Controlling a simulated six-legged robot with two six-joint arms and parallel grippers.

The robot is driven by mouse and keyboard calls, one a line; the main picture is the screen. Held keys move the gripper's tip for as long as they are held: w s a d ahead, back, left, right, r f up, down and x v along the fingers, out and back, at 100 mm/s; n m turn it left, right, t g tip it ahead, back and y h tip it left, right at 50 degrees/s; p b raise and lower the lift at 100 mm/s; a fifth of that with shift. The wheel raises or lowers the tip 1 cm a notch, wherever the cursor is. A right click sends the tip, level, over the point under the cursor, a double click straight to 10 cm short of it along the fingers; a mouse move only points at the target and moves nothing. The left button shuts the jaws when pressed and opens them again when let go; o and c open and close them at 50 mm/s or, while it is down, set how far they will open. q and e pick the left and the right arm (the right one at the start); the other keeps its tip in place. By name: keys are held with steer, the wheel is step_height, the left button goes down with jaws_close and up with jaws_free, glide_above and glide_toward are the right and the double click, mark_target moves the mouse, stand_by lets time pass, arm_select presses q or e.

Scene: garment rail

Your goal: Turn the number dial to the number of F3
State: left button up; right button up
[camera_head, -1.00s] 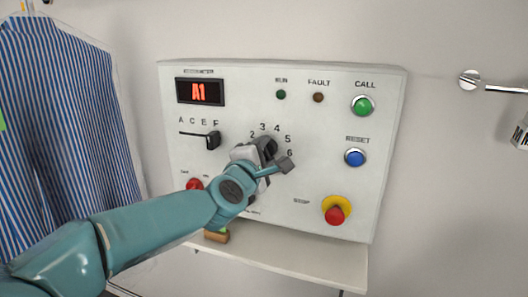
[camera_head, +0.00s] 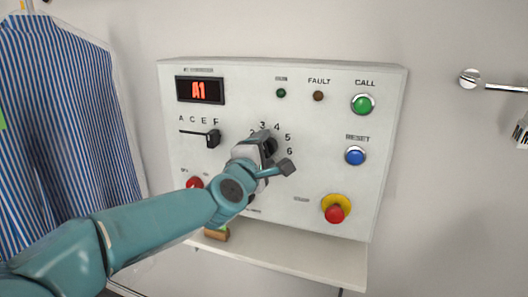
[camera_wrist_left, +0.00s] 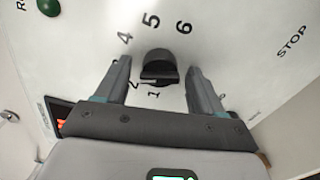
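The number dial (camera_wrist_left: 160,66) is a black knob amid printed numbers on the white panel. My left gripper (camera_head: 274,158) is at the dial and hides much of it in the head view. In the left wrist view the two fingers stand apart, one on each side of the knob, with a gap on both sides. Which number the dial points to is hard to tell. My right gripper is out of view.
The panel (camera_head: 330,130) also carries a green call button (camera_head: 362,105), a blue reset button (camera_head: 355,156) and a red stop button (camera_head: 336,210). A shelf (camera_head: 290,262) juts out below. A striped shirt (camera_head: 65,120) hangs at the left.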

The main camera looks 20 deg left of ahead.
arm_select(q)
steer(key=s+b, duration=0.1)
steer(key=s, duration=1.5)
steer(key=shift+s+a, duration=0.15)
steer(key=shift+a, duration=0.1)
steer(key=shift+a, duration=0.1)
